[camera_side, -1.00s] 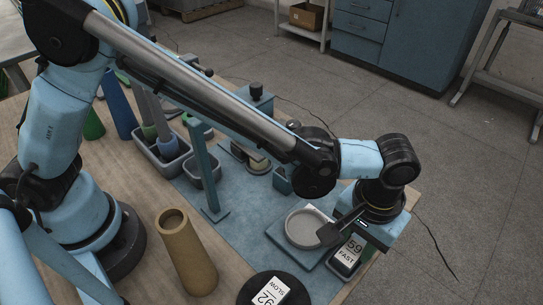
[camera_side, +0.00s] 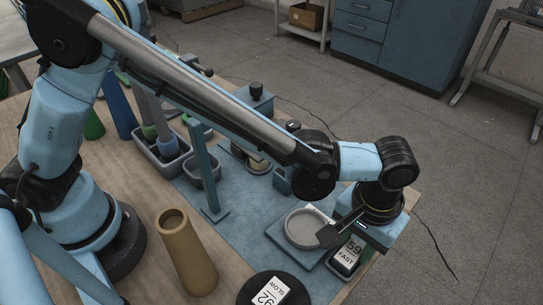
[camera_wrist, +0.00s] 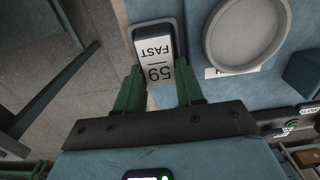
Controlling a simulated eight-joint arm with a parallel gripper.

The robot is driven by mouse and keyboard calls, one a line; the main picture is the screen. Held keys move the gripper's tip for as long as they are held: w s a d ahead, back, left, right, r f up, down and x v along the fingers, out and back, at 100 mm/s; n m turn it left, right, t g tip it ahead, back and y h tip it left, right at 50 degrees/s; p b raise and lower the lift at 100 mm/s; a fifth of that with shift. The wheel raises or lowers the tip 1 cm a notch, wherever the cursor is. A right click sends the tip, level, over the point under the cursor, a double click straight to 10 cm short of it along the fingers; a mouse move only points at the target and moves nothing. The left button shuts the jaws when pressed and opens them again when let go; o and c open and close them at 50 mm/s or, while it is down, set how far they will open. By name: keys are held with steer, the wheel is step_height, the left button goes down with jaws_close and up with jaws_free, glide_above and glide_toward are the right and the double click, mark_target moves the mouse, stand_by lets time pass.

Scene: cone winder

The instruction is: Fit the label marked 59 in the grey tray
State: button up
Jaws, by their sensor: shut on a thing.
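The white label marked 59 FAST (camera_wrist: 155,58) lies at the grey tray (camera_wrist: 137,36), whose dark rim shows around its far end in the wrist view. In the side view the label (camera_side: 349,252) shows below my gripper, near the table's right edge. The green fingers of my gripper (camera_wrist: 160,82) are on either side of the label's 59 end, shut on it. I cannot tell whether the label rests on the tray floor or is slightly raised.
A round pale dish (camera_side: 306,228) on a blue plate stands close beside the tray, partly over a white printed piece (camera_wrist: 228,72). A label marked 92 SLOW (camera_side: 265,292) lies on a black disc. A tan cone (camera_side: 187,250) and a blue post (camera_side: 204,165) stand left.

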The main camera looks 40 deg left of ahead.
stand_by(0.3)
steer(key=o, duration=1.1)
steer(key=shift+o, duration=0.3)
steer(key=o, duration=0.4)
steer(key=shift+r, duration=3.95)
